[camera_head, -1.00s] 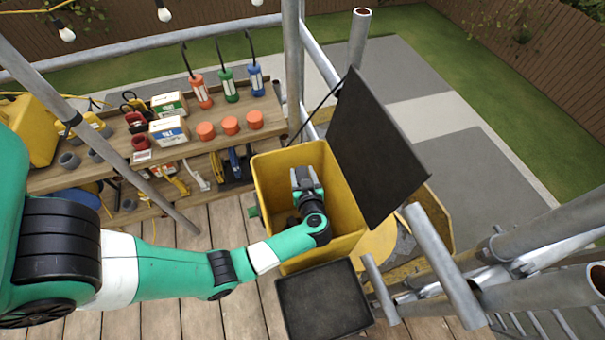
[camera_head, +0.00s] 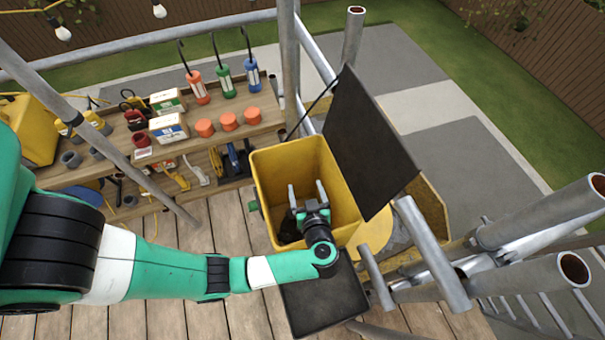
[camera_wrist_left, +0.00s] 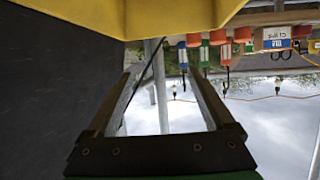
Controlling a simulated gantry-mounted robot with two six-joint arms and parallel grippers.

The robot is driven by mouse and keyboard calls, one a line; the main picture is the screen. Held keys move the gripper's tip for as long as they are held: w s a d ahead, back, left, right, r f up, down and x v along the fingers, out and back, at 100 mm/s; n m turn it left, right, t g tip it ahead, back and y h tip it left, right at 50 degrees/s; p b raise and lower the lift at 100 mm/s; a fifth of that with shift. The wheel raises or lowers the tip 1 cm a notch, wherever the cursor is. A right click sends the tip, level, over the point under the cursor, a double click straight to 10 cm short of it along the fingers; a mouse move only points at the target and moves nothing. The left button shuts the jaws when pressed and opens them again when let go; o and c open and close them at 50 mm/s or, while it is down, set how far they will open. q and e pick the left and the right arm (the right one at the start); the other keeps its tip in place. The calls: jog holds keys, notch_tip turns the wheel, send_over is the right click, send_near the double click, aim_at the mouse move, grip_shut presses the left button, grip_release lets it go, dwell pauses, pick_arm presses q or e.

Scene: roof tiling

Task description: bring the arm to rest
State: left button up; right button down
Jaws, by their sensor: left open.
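My left gripper (camera_head: 306,193) is open, with its two fingers apart and nothing between them. In the head view it is over the near part of the yellow bin (camera_head: 262,180), fingers pointing to the far side. The left wrist view shows the open fingers (camera_wrist_left: 165,100) with bare space between them and the yellow bin wall (camera_wrist_left: 70,15) at the top. A dark object (camera_head: 290,229) lies inside the bin, partly hidden by the gripper. My right gripper is not in view.
A black panel (camera_head: 368,150) stands tilted at the bin's right side. A dark square tray (camera_head: 325,300) lies in front of the bin. Steel scaffold tubes (camera_head: 435,255) stand to the right. A wooden shelf (camera_head: 240,125) with tubes, boxes and tools is behind left.

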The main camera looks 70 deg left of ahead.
pick_arm(q)
jog(key=shift+s+d+r, duration=0.15)
jog(key=shift+d+r, duration=0.1)
jog(key=shift+d, duration=0.35)
